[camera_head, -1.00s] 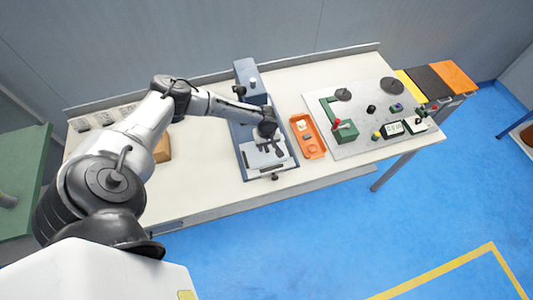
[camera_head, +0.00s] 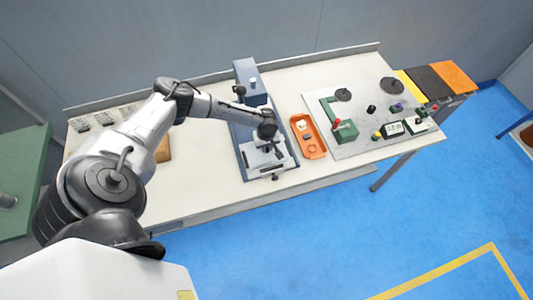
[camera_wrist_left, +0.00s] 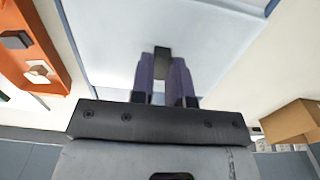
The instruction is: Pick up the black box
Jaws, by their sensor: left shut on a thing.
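My left gripper (camera_head: 275,151) is over the grey-blue machine bed (camera_head: 250,168) in the head view, pointing down. In the left wrist view its two fingers (camera_wrist_left: 162,82) are close together, with a small dark block, the black box (camera_wrist_left: 162,54), between their tips. The gripper is shut on this box. Most of the box is hidden by the fingers. In the head view I cannot make the box out apart from the dark gripper. Whether it still touches the machine bed is not clear. My right gripper is in neither view.
An orange tray (camera_head: 318,153) with small parts lies just right of the machine. A grey panel with a green-armed device (camera_head: 346,133) and dark discs is farther right. A brown box (camera_head: 163,148) is left, beside my arm. The front of the white table (camera_head: 205,190) is clear.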

